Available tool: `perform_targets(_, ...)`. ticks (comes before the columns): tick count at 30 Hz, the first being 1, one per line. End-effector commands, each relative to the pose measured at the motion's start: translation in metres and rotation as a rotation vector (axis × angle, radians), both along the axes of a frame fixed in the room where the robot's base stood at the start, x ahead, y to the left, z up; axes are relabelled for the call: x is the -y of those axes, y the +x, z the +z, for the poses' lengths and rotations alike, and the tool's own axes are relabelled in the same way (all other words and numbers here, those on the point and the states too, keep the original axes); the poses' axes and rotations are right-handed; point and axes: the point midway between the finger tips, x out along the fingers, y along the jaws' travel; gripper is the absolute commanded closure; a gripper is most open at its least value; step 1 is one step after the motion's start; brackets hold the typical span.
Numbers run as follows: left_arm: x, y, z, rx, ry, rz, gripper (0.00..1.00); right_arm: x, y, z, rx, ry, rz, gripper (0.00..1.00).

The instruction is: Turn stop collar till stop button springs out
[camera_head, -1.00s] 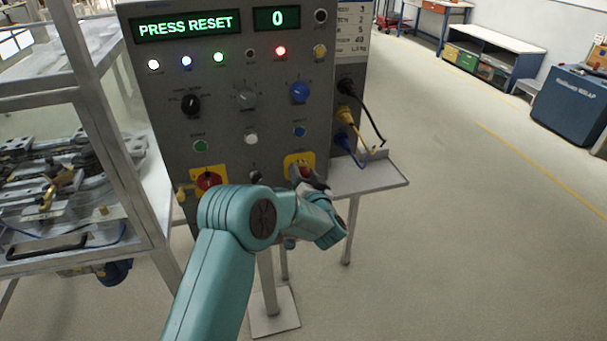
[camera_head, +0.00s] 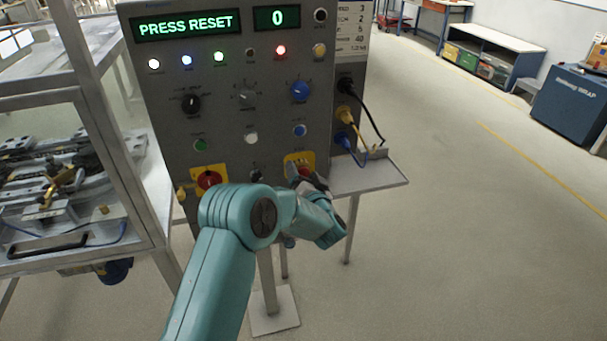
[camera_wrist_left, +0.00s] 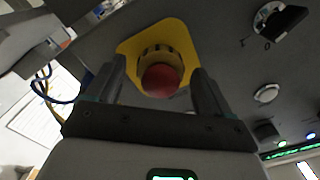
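The red stop button (camera_head: 305,171) sits on a yellow plate (camera_head: 291,158) at the lower right of the grey panel, partly hidden by my left gripper. In the left wrist view the round red button (camera_wrist_left: 161,80) stands in front of a notched, yellowish collar (camera_wrist_left: 158,52) on the yellow plate (camera_wrist_left: 180,33). My left gripper (camera_head: 308,178) is open at the button, with one finger on each side of it. In the wrist view gaps show between the fingers and the red button, so it is not gripped. My right gripper is not in view.
The panel display (camera_head: 186,24) reads PRESS RESET. A red rotary switch (camera_head: 208,180) on yellow is at the panel's lower left. Cables (camera_head: 350,135) plug in at the panel's right side, above a small shelf (camera_head: 370,176). A framed machine stands left; open floor lies right.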

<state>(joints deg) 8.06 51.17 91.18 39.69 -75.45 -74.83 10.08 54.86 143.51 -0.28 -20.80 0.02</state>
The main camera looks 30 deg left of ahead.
Motion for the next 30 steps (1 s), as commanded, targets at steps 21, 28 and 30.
perform_targets(21, 0.085, -0.07, 0.0, 0.003, 0.002, -0.006, 0.19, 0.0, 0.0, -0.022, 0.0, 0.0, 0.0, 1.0)
perform_targets(28, 0.116, -0.098, 0.001, 0.002, 0.001, -0.004, 0.19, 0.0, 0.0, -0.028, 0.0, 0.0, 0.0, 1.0)
perform_targets(30, 0.12, -0.102, 0.001, 0.002, 0.001, -0.002, 0.19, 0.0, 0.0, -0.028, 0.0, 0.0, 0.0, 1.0)
